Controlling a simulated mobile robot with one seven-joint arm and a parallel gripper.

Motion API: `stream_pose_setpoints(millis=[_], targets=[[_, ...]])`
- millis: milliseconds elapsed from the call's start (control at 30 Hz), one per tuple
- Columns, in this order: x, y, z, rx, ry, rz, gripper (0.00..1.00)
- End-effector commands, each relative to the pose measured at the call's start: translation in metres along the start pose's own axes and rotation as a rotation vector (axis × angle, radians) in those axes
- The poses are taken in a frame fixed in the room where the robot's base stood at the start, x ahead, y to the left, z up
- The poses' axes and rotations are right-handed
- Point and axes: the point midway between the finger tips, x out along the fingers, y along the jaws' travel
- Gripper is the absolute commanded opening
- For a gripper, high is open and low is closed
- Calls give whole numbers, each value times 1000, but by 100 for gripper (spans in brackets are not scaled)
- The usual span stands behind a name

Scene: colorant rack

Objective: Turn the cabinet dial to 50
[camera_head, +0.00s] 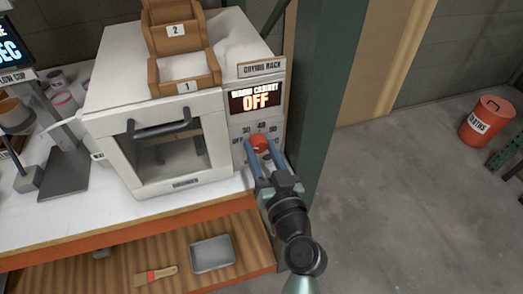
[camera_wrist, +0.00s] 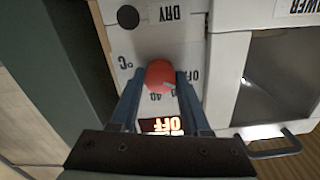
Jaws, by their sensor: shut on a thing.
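The warm cabinet's red dial (camera_head: 259,143) is on the cabinet's front panel, under the labels 30, 40 and 50, with OFF at the lower left. The display (camera_head: 256,98) above it reads "WARM CABINET OFF". My gripper (camera_head: 261,150) is shut on the dial, one blue finger on each side.
A green post (camera_head: 335,90) rises close to the right of my gripper. A dark round knob (camera_wrist: 127,17) is on the panel near the dial. Open floor lies right of the post.

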Motion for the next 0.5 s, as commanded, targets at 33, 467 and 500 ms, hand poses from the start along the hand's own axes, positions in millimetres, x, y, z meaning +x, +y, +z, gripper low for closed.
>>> stream_pose_setpoints(millis=[33, 467, 500], targets=[[0, 0, 2, 41, 0, -1, 0], [0, 0, 1, 448, -2, 1, 0], [0, 0, 1, 486, -2, 0, 0]])
